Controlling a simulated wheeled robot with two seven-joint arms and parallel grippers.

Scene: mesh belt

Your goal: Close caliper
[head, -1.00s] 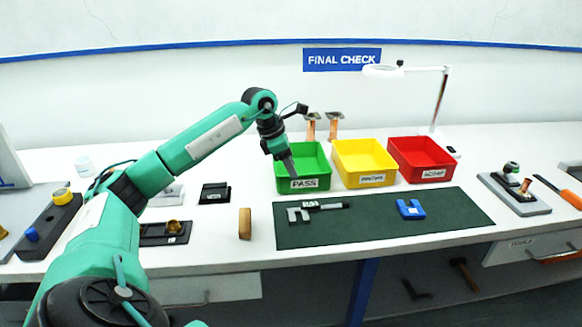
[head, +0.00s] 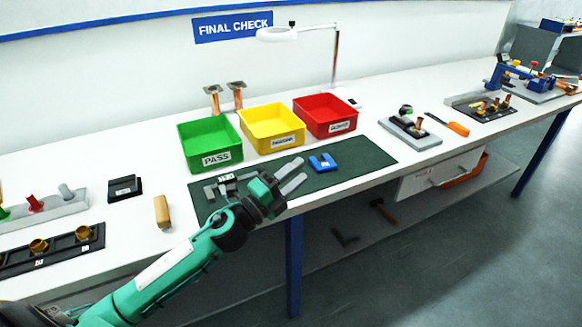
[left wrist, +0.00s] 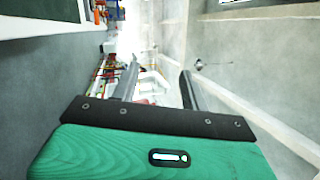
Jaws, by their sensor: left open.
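The grey caliper (head: 221,187) lies at the left end of the dark green mat (head: 362,160), with its jaws toward the left. Its right part is hidden behind my left gripper, so I cannot tell how far its jaws stand apart. My left gripper (head: 299,173) is in front of and to the right of the caliper, over the mat's front part in the head view. It is open and empty, with its fingers pointing right. The left wrist view shows its two fingers (left wrist: 157,85) apart with nothing between them. My right gripper is not in view.
A blue U-shaped block (head: 322,163) lies on the mat. Green (head: 208,158), yellow (head: 272,140) and red (head: 325,130) bins stand behind it. A wooden block (head: 162,211) stands left of the mat. A lamp (head: 335,60) stands at the back. The mat's right end is clear.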

